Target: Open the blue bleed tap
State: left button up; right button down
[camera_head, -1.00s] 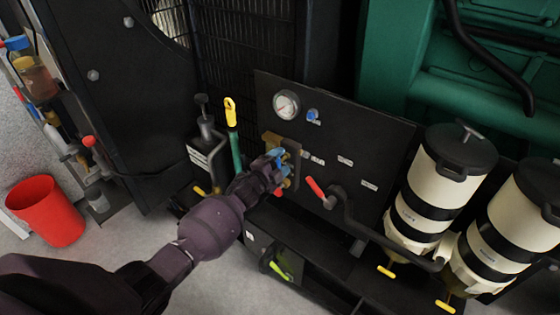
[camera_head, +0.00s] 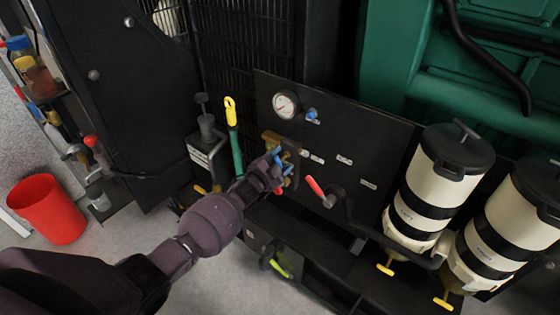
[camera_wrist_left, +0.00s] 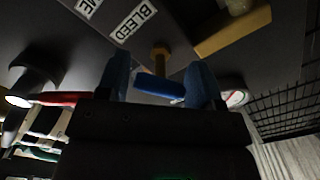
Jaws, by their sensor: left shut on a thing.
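The blue bleed tap has a small blue handle (camera_wrist_left: 158,88) on a brass stem, close by the BLEED label (camera_wrist_left: 134,20) in the left wrist view. My left gripper (camera_head: 280,170) is at the tap on the front of the black panel. In the left wrist view its two blue finger pads stand on either side of the handle, which spans much of the gap between them slantwise. The gripper is shut on the handle. In the head view the fingers largely hide the tap. My right gripper is not in view.
A red lever (camera_head: 316,187) on a black pipe is just right of the gripper. A gauge (camera_head: 285,105) and blue knob (camera_head: 312,115) sit above. A yellow-handled lever (camera_head: 231,112) stands left. Cream filter canisters (camera_head: 422,205) are at right, a red bucket (camera_head: 48,209) at far left.

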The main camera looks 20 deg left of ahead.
pick_arm(q)
jog(key=shift+w+r, duration=0.1)
jog(key=shift+r, duration=0.1)
jog(key=o, duration=0.7)
jog(key=shift+a, duration=0.1)
jog(key=shift+o, duration=0.4)
jog(key=shift+f, duration=0.15)
jog(key=v, duration=1)
jog(key=shift+s+p, duration=0.35)
jog(key=shift+s, duration=0.05)
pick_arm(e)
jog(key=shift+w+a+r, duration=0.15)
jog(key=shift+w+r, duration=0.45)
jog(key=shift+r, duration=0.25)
pick_arm(q)
jog(key=shift+a, duration=0.15)
